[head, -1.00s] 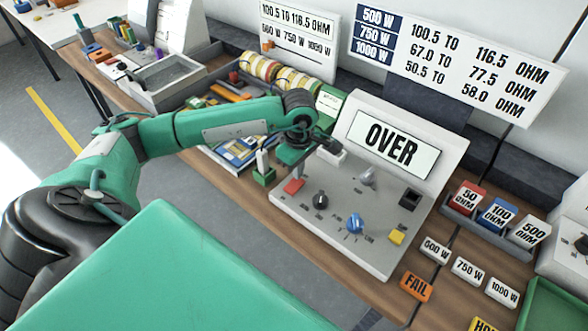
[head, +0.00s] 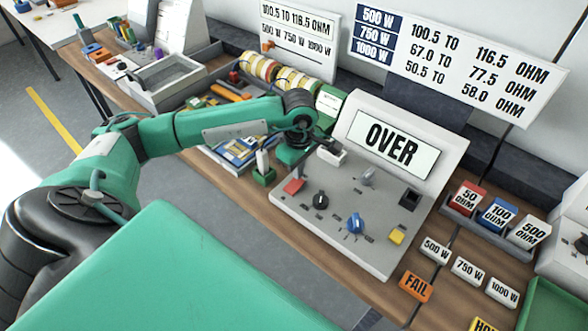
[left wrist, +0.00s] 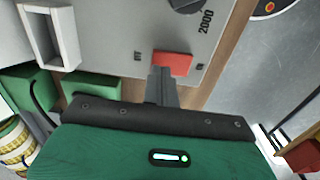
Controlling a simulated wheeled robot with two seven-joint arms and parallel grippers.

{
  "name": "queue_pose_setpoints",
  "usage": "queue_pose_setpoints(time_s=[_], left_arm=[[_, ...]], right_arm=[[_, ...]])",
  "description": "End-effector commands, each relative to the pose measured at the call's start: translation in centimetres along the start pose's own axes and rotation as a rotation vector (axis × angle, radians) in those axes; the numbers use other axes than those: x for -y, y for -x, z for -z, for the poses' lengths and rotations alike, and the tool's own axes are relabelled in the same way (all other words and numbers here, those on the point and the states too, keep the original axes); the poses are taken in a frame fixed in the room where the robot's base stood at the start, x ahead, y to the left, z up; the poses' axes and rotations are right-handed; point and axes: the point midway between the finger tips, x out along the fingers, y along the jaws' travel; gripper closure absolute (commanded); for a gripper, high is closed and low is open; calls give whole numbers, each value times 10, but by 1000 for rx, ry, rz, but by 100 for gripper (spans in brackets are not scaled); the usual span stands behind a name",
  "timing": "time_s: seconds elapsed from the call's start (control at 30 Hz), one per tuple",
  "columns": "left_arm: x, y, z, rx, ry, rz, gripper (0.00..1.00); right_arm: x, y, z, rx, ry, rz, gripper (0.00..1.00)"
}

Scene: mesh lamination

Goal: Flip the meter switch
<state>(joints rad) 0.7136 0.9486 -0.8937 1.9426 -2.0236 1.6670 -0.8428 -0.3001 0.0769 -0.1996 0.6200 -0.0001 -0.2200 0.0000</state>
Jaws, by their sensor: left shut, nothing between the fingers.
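The meter (head: 345,205) is a grey sloped panel with a screen (head: 390,145) that reads OVER. A red switch (head: 293,187) sits at its left front corner. The switch also shows in the left wrist view (left wrist: 172,63), just past my fingertips. My left gripper (left wrist: 162,72) is shut and empty, its tips overlapping the near left edge of the switch in that view; I cannot tell whether they touch. In the head view the left gripper (head: 291,162) is above the panel's left edge, behind the switch, its fingers mostly hidden. My right gripper is out of view.
The panel carries a black knob (head: 320,200), a blue knob (head: 355,223), a yellow block (head: 397,236) and an open white box (head: 331,154). A green block (head: 264,172) stands close left of the panel. Labelled resistor blocks (head: 498,214) and tags (head: 416,287) lie to the right.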

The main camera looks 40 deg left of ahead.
Motion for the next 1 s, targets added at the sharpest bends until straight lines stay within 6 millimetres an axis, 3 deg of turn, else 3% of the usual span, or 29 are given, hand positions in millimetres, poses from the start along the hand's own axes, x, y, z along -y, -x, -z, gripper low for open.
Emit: queue_pose_setpoints(time_s=[1.0], left_arm=[[0,-8,0,0,0,0,100]], right_arm=[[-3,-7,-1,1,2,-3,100]])
